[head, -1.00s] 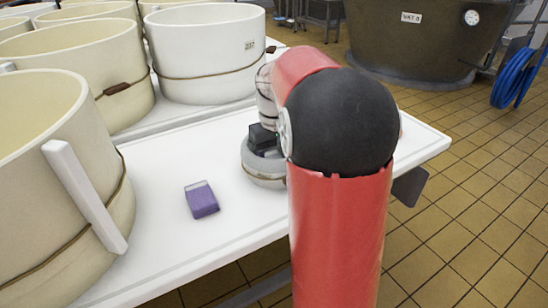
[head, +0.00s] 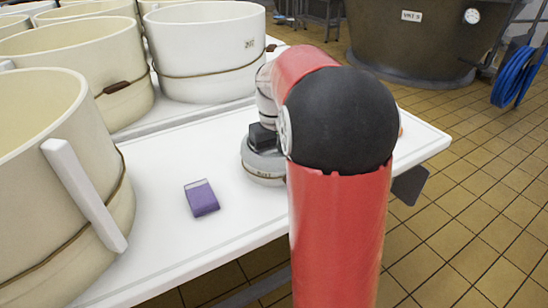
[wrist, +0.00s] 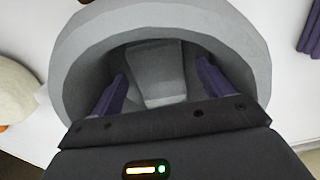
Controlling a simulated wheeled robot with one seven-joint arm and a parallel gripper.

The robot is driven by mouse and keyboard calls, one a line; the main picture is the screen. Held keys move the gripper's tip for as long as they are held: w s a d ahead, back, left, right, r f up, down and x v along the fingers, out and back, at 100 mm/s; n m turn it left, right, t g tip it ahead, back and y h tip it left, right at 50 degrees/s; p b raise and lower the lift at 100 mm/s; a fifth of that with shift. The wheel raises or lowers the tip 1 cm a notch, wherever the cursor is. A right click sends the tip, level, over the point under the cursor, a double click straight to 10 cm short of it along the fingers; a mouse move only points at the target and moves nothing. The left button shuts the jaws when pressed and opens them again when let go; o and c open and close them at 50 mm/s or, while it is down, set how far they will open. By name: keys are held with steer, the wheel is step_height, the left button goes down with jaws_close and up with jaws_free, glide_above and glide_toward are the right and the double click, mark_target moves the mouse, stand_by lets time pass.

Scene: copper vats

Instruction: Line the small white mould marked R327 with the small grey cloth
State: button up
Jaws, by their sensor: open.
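The small mould (head: 262,178) stands on the white table, partly behind my arm. Its band carries a small mark too blurred to read. The grey cloth (head: 264,160) covers its top and rim. In the wrist view the cloth (wrist: 75,50) forms a wide ring around a sunken middle, with a paler raised fold inside. My gripper (wrist: 162,85) is open, its two purple-grey fingers apart and pointing down into the hollow. The cloth's fold lies between them without visible grip. The mould's wall is hidden under the cloth in the wrist view.
A purple folded cloth (head: 201,198) lies on the table (head: 160,230) left of the mould. Large cream moulds (head: 208,55) stand at the left and back. A cream round object (wrist: 14,95) shows at the wrist view's left. The vat (head: 430,45) stands beyond the table.

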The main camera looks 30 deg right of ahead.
step_height(320, 180, up, 8)
steer(key=shift+f+p, duration=0.1)
steer(key=shift+p, duration=0.7)
steer(key=shift+s+a+r, duration=0.1)
steer(key=shift+r, duration=0.1)
steer(key=shift+t, duration=0.8)
steer(key=s+a+r, duration=0.1)
steer(key=s+a+r+p, duration=0.1)
steer(key=s+a, duration=0.1)
steer(key=s+a+r, duration=0.1)
steer(key=shift+s+a, duration=0.2)
steer(key=shift+s, duration=0.05)
steer(key=s+a+f+t+p, duration=0.1)
steer(key=s+a+t, duration=0.1)
steer(key=s+a, duration=0.2)
steer(key=s+a+f+t+p, duration=0.1)
steer(key=s+a, duration=0.4)
steer(key=s, duration=0.6)
steer(key=shift+s+t+p, duration=0.25)
steer(key=shift+t+p, duration=0.15)
steer(key=shift+t, duration=0.1)
